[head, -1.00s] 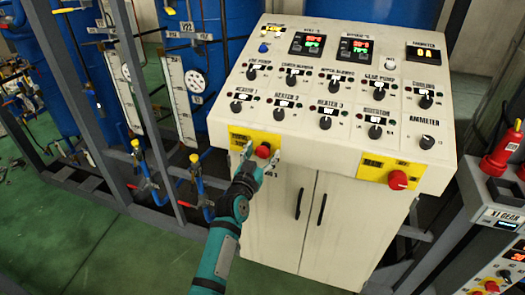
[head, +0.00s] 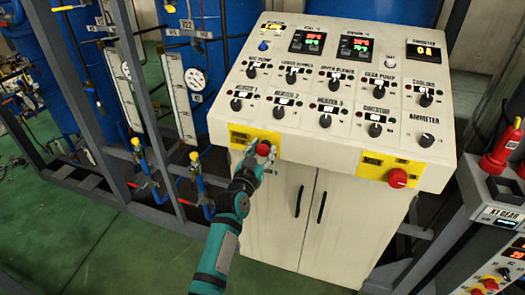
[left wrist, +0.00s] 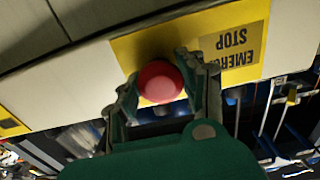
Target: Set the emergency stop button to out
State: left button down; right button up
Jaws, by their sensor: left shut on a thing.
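The emergency stop button (head: 263,149) is a red round knob on a yellow plate at the lower left of the control panel's front. In the left wrist view the red button (left wrist: 160,82) sits between the two fingers, with the upside-down "EMERGENCY STOP" label (left wrist: 240,45) beside it. My left gripper (head: 257,155) is at the button, and its fingers (left wrist: 162,90) are shut around the button's sides. Whether the button is in or out cannot be told. My right gripper is not in view.
A second red knob (head: 397,178) on a yellow plate is at the panel's lower right. Several black selector knobs and displays cover the white console's sloped top (head: 300,88). Blue pipes and valves (head: 194,157) stand left of the console. Cabinet doors (head: 310,215) are below.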

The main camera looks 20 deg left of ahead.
pick_arm(q)
jog(key=shift+s+p, duration=0.6)
jog(key=shift+s, duration=0.25)
jog(key=shift+f, duration=0.15)
jog(key=c, duration=1.1)
grip_release()
jog(key=shift+c, duration=0.2)
jog(key=o, duration=0.5)
jog(key=shift+s, duration=0.1)
jog(key=shift+c, duration=0.2)
jog(key=s, duration=1.2)
jog(key=shift+a, duration=0.25)
